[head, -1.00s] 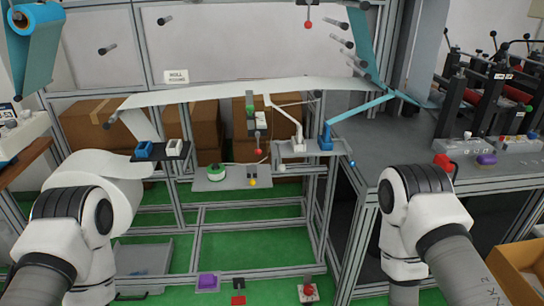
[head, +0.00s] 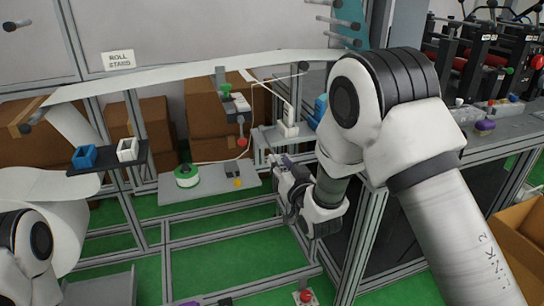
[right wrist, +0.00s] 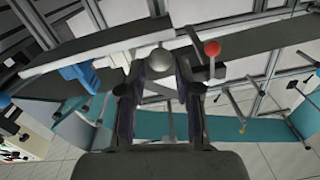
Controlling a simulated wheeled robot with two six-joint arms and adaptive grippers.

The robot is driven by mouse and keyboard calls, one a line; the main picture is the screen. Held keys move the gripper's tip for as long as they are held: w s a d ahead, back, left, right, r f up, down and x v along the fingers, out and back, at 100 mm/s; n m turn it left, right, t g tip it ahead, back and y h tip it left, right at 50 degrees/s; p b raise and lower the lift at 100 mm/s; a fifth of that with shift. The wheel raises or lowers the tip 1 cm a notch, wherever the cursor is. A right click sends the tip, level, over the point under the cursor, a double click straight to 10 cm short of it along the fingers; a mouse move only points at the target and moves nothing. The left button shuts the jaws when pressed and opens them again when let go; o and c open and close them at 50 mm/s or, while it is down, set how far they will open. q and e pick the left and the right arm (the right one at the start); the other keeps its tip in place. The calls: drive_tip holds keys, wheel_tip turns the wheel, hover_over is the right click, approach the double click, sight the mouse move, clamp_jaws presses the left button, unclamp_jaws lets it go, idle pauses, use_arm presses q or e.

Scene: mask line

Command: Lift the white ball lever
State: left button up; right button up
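The white ball lever shows in the right wrist view as a pale grey-white ball (right wrist: 160,60). It lies between the tips of my right gripper (right wrist: 158,82), whose two dark fingers stand apart on either side of it. Contact with the ball cannot be told. In the head view my right gripper (head: 281,172) is in front of the small grey shelf under the white swing arm (head: 289,129), and the ball is hidden there. My left gripper is out of view; only part of my left arm shows at the lower left.
A red ball lever (head: 242,142) hangs just left of the right gripper; it also shows in the right wrist view (right wrist: 212,48). The blue arm (head: 321,107) is partly behind my right arm. A green-and-white roll (head: 187,175) sits on a grey plate (head: 210,187) to the left.

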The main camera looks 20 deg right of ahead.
sight(273, 152)
drive_tip(key=w, duration=0.5)
drive_tip(key=shift+w+a+f, duration=0.1)
drive_tip(key=shift+w+a, duration=0.05)
drive_tip(key=shift+a, duration=0.1)
clamp_jaws()
drive_tip(key=shift+f, duration=0.1)
